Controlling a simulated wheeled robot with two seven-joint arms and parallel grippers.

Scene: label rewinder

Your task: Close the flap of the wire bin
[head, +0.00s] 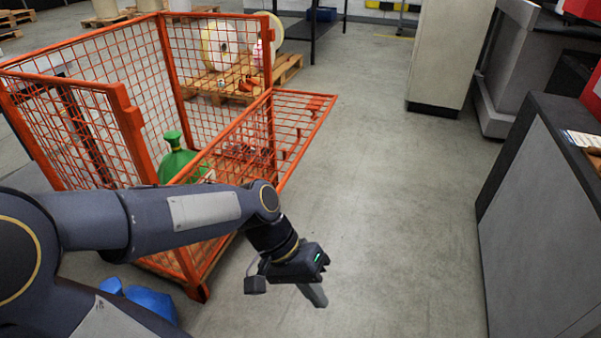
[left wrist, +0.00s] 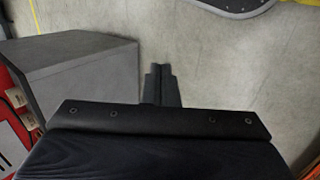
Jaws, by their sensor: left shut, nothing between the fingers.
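The wire bin (head: 128,118) is an orange mesh cage at the left of the head view. Its flap (head: 318,125) is an orange-framed mesh panel that stands out from the bin's right side, folded open, with its outer edge over the floor. My left arm crosses in front of the bin and hides part of its lower front. My left gripper (head: 316,296) is shut and empty, pointing down over the floor, nearer than the flap and apart from it. Its closed fingers also show in the left wrist view (left wrist: 161,86). My right gripper is not in view.
A green sack (head: 176,162) is inside the bin. A pallet with rolls (head: 228,45) stands behind. A grey cabinet (head: 540,220) is at right. The floor between is clear.

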